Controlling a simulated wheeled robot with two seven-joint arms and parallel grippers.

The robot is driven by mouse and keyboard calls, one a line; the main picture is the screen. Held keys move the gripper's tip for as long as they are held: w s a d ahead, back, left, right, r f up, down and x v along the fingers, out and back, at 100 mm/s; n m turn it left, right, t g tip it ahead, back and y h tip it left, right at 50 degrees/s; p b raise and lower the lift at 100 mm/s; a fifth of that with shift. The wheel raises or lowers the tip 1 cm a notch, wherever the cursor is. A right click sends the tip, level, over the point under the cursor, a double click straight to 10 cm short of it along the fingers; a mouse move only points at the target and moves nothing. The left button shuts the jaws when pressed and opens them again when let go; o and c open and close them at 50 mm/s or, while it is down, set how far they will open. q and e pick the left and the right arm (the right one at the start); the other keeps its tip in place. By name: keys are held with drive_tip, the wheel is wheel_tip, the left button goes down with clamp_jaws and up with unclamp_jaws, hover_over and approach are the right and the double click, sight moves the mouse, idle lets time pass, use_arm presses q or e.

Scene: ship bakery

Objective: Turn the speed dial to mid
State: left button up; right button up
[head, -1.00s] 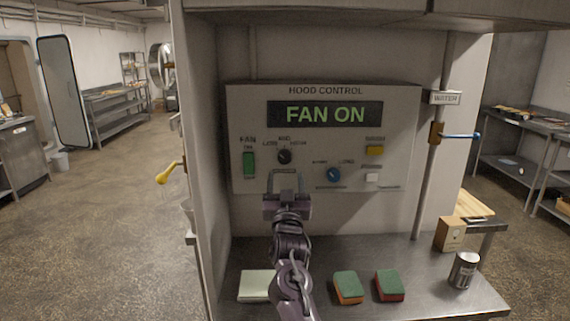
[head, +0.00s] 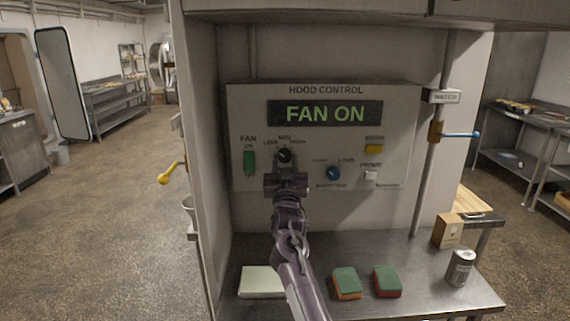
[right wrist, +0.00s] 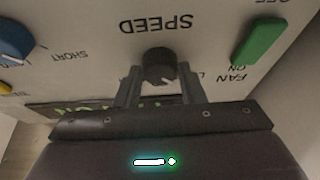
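The speed dial (head: 285,156) is a round black knob on the hood control panel, under the labels LOW, MID and HIGH. In the right wrist view the dial (right wrist: 158,66) appears upside down under the word SPEED. A small pale mark on it seems to point to the lower right, the LOW side. My right gripper (head: 286,163) is at the panel with one finger on each side of the dial. Its fingers (right wrist: 159,80) look closed in against the knob's sides; the contact itself is hard to see. My left gripper is not in view.
A green fan switch (head: 249,162) is left of the dial. A blue knob (head: 333,173), yellow button (head: 374,149) and white button (head: 371,175) are to its right. The display (head: 325,114) reads FAN ON. Sponges (head: 346,283) and a can (head: 461,267) stand on the counter below.

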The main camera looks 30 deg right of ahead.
drive_tip(key=c, duration=0.3)
drive_tip(key=shift+f, duration=0.1)
drive_tip(key=m+g+h+b, duration=0.1)
drive_tip(key=m, duration=0.1)
drive_tip(key=m+h+b, duration=0.1)
drive_tip(key=m+b, duration=0.1)
drive_tip(key=shift+w+a+f+m+g, duration=0.1)
drive_tip(key=shift+a+m+g, duration=0.05)
drive_tip(key=shift+m+g, duration=0.25)
drive_tip(key=m+g+b, duration=0.1)
drive_tip(key=m, duration=0.1)
drive_tip(key=m+g+h+b, duration=0.1)
drive_tip(key=m, duration=0.1)
drive_tip(key=shift+a+h, duration=0.1)
drive_tip(key=shift+h, duration=0.2)
drive_tip(key=shift+w+r+m+g+b, duration=0.15)
drive_tip(key=shift+m+g+b, duration=0.5)
drive_tip(key=shift+m, duration=1.15)
drive_tip(key=o, duration=1)
drive_tip(key=shift+r+h, duration=0.15)
drive_tip(key=shift+h, duration=0.15)
